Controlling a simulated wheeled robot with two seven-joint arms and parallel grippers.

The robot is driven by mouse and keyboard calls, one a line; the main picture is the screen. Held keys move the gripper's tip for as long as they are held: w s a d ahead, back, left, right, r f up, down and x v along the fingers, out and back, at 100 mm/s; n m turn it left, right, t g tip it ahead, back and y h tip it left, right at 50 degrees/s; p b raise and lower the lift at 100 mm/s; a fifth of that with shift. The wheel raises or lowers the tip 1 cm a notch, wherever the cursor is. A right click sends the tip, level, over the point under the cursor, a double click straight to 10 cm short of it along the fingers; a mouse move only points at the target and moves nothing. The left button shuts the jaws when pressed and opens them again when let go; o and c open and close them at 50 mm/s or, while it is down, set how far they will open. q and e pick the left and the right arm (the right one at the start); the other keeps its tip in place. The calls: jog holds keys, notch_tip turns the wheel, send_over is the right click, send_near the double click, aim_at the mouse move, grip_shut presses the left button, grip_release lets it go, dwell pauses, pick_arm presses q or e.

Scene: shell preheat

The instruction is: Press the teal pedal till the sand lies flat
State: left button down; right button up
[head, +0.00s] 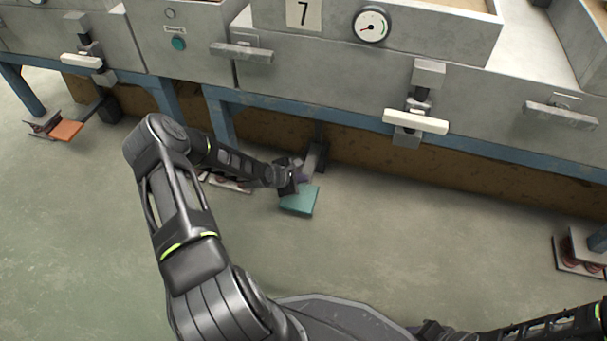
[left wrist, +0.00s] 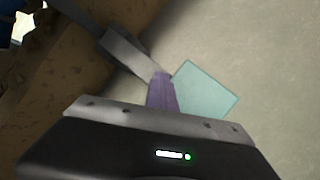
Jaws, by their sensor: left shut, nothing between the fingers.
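The teal pedal (head: 299,202) is a flat plate low over the floor, in front of the blue frame. It also shows in the left wrist view (left wrist: 207,90), just right of the fingers. My left gripper (head: 302,178) is shut and empty at the pedal's back edge, its purple fingers (left wrist: 161,92) beside the plate. I cannot tell whether they touch it. A little tan sand (head: 470,4) shows in the grey box at the top edge; its surface is mostly cut off, so I cannot tell if it is flat.
A dial gauge (head: 371,25), a "7" plate (head: 303,13) and pale lever handles (head: 415,121) are on the grey front. The floor (head: 430,240) before it is clear.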

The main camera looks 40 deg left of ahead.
pick_arm(q)
jog(key=shift+s+d+r+p, duration=0.1)
jog(key=shift+s+r+p, duration=0.05)
jog(key=shift+r+p, duration=0.55)
jog(key=shift+s+d+r+p, duration=0.15)
jog(key=shift+r+p, duration=0.35)
jog(key=shift+r, duration=0.25)
jog(key=shift+a+r+p, duration=0.2)
jog(key=shift+r+p, duration=0.35)
jog(key=shift+r, duration=0.2)
jog(key=shift+w+r, duration=0.15)
jog(key=shift+w, duration=0.1)
jog(key=shift+r, duration=0.2)
notch_tip(320, 180, up, 5)
jog(key=p, duration=0.3)
jog(key=shift+w+a+f+p, duration=0.1)
jog(key=shift+w+p, duration=0.05)
jog(key=shift+p, duration=0.25)
